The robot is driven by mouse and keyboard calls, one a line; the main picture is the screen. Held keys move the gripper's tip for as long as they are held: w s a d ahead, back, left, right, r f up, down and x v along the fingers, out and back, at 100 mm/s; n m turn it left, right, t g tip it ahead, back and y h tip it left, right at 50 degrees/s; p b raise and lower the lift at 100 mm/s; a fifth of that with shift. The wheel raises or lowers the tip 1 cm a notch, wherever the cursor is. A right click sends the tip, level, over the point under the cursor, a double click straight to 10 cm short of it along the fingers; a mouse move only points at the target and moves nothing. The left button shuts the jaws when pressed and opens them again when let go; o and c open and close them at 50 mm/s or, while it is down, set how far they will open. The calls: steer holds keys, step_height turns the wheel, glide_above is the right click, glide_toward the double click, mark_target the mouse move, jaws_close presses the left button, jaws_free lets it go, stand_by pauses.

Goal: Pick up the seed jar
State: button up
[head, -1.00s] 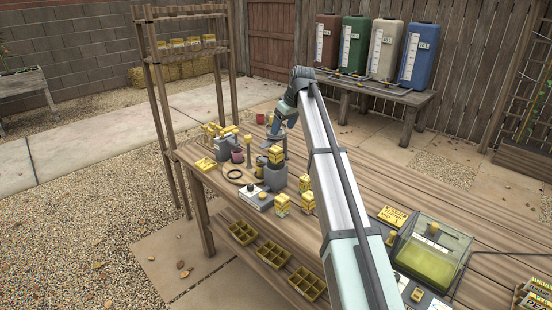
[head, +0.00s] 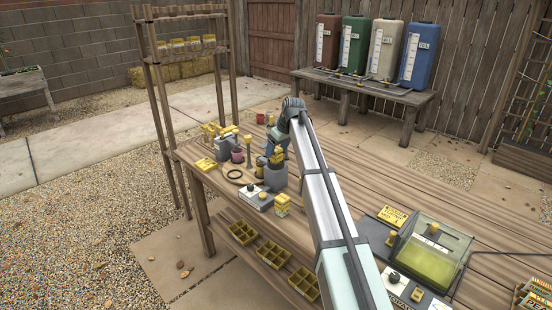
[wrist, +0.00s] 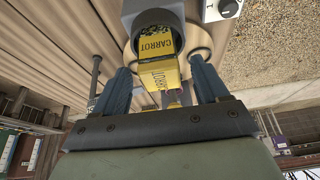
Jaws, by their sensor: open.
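In the wrist view, a yellow container labelled CARROT (wrist: 155,48), with dark contents, shows between my fingers by a grey cylinder (wrist: 148,10). It looks like a seed jar, but I cannot tell for sure which one the task means. My gripper (wrist: 161,88) is open, with a blue finger on either side of the yellow labels and a visible gap to each. In the head view, my gripper (head: 274,157) is low over the grey cylinder (head: 275,178) at the bench's far left part. My wrist partly hides what stands there.
A yellow-labelled container (head: 282,205) and a grey box with a white top (head: 256,197) stand near the bench's front edge. A clear-lidded case (head: 430,255) is at right. Bare bench (head: 370,185) lies beyond my arm.

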steer(key=shift+x, duration=0.9)
steer(key=shift+c, duration=0.3)
steer(key=shift+r, duration=0.1)
steer(key=c, duration=1.1)
